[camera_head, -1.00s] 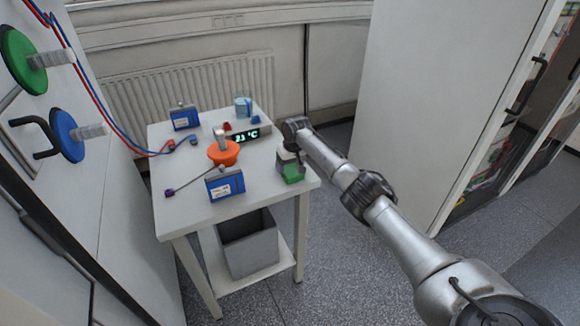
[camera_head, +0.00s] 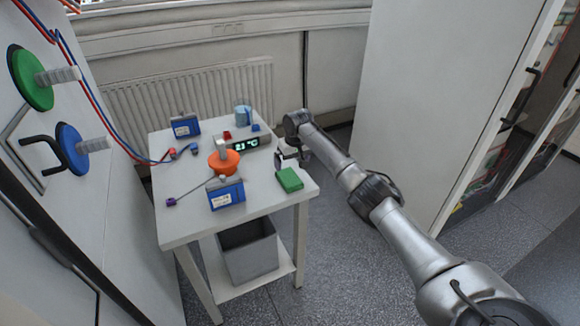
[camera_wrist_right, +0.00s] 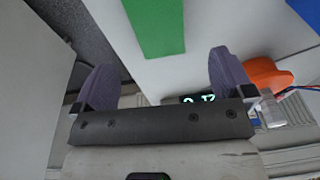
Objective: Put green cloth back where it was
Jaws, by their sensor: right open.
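The green cloth (camera_head: 289,180), a folded flat block, lies on the white table (camera_head: 258,203) near its right front edge. My right gripper (camera_head: 284,159) is just behind and above it, apart from it. In the right wrist view, the right gripper (camera_wrist_right: 163,82) shows its two purple fingers wide apart with nothing between them. The green cloth (camera_wrist_right: 156,25) shows there beyond the fingertips, cut off by the top of the picture. My left gripper is in neither view.
Two blue battery boxes (camera_head: 227,194) (camera_head: 185,126), an orange round object (camera_head: 223,162), a display unit (camera_head: 247,143) and a blue cup (camera_head: 242,115) stand on the table. A grey bin (camera_head: 249,255) sits on the lower shelf. A tall white cabinet (camera_head: 445,90) stands at right.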

